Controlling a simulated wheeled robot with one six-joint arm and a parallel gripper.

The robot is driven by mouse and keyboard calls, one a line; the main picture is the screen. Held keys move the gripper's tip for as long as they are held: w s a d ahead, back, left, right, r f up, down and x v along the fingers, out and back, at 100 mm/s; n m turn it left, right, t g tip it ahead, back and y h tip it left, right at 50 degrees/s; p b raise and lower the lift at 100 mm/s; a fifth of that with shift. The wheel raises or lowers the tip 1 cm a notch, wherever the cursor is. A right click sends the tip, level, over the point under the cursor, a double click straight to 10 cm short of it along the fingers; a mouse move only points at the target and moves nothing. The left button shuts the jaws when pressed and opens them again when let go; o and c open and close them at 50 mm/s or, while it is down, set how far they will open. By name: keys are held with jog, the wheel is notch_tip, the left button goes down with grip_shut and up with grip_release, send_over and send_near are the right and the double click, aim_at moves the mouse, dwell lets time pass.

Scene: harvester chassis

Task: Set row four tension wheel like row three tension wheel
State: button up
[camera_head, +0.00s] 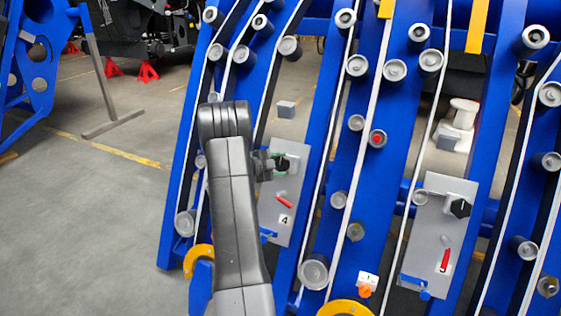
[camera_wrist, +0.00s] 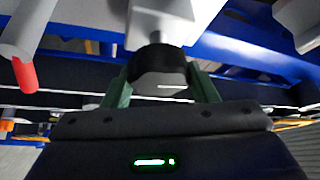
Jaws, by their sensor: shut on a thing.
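The row four plate (camera_head: 290,222), marked 4, is grey and stands left of centre in the head view. Its black tension wheel (camera_head: 284,164) is partly hidden by my gripper (camera_head: 272,164). In the wrist view the black wheel (camera_wrist: 158,72) sits between the two green fingers of my gripper (camera_wrist: 160,82), which is shut on it. The row three plate (camera_head: 430,230), with a small mark that looks like 3, is to the right. Its black tension wheel (camera_head: 460,208) is in plain view near the plate's right edge. The row four wheel's exact angle is hard to tell.
A red-tipped lever (camera_head: 283,201) is below the row four wheel; a red lever (camera_head: 445,260) is on the row three plate. Blue beams (camera_head: 400,130) with rollers and white belts surround both plates. Open floor (camera_head: 90,210) lies to the left.

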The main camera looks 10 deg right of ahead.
jog(key=shift+m+p, duration=0.3)
jog(key=shift+m, duration=0.3)
jog(key=shift+g+y, duration=0.3)
jog(key=shift+g, duration=0.1)
jog(key=o, duration=1)
jog(key=shift+a, duration=0.1)
jog(key=p+v, duration=0.1)
jog(key=v, duration=1.2)
jog(key=shift+s+a, duration=0.25)
jog(key=shift+a, duration=0.05)
jog(key=shift+d, duration=0.1)
